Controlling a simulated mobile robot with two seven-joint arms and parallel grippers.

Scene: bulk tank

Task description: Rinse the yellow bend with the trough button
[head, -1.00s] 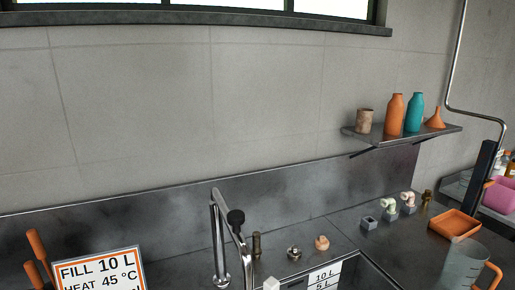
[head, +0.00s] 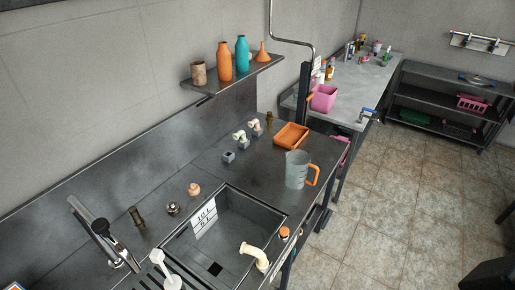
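A pale yellow bend (head: 255,255) shows at the near right end of the sunken trough (head: 215,242). I cannot tell whether it rests in the trough or over its rim. A small orange-topped knob (head: 284,233) sits on the trough's right rim, close to the bend; it may be the trough button, but I cannot tell. A salmon knob (head: 194,189) and a dark round fitting (head: 173,208) stand behind the trough. Two cream bends (head: 240,136) (head: 253,127) stand on grey blocks further back. Neither of my grippers is in view.
A clear jug (head: 297,171) with an orange handle and an orange tray (head: 292,136) stand right of the trough. A tap (head: 100,228) and a white-handled tool (head: 170,277) are at the lower left. A shelf (head: 232,71) holds bottles. Open floor lies to the right.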

